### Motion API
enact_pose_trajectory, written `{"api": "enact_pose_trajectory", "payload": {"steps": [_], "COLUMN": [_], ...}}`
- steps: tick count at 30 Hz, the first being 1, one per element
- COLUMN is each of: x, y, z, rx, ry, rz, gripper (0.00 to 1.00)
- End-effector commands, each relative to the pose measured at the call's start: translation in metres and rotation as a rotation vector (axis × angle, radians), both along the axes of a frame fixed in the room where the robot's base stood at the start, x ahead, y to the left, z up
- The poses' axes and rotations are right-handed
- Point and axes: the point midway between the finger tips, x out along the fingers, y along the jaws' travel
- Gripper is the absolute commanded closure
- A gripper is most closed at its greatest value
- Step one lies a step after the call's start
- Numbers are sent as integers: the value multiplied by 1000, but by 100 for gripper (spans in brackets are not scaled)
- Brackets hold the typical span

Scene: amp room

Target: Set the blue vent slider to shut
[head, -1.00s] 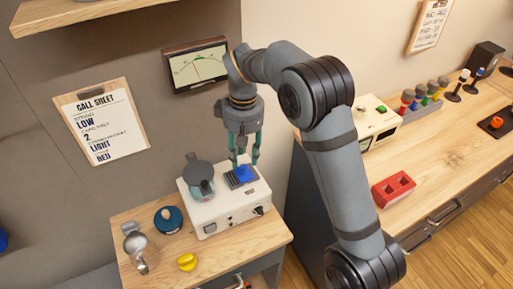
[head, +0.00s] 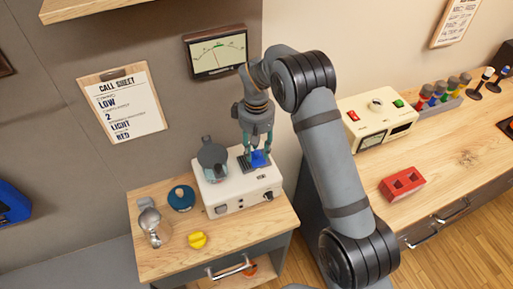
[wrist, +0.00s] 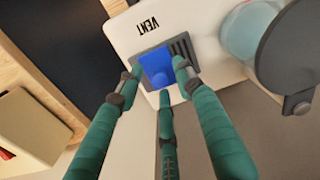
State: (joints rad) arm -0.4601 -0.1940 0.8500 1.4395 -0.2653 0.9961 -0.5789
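The blue vent slider (wrist: 157,69) sits on a dark slotted plate (wrist: 183,49) marked VENT, on top of a white machine (head: 238,195). In the wrist view it is at the plate's left end, with bare slots to its right. In the head view the slider (head: 259,159) is at the plate's right end. My gripper (head: 257,147) points down over it. In the wrist view my gripper's (wrist: 160,68) teal fingers stand around the slider, one tip at each side and one nearer tip below. I cannot tell whether they press on it.
A glass jar with a grey lid (head: 213,160) stands on the machine, left of the plate. A blue round object (head: 181,198), a metal portafilter-like tool (head: 150,222) and a yellow object (head: 198,240) lie on the wooden top. A call sheet (head: 122,103) hangs behind.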

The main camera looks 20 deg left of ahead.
Motion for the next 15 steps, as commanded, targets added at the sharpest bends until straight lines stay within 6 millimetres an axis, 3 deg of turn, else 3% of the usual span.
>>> {"api": "enact_pose_trajectory", "payload": {"steps": [10, 15], "x": [1, 1], "y": [1, 1], "z": [-4, -4], "rx": [1, 1], "ry": [-1, -1], "rz": [-1, 0], "gripper": [64, 74]}}
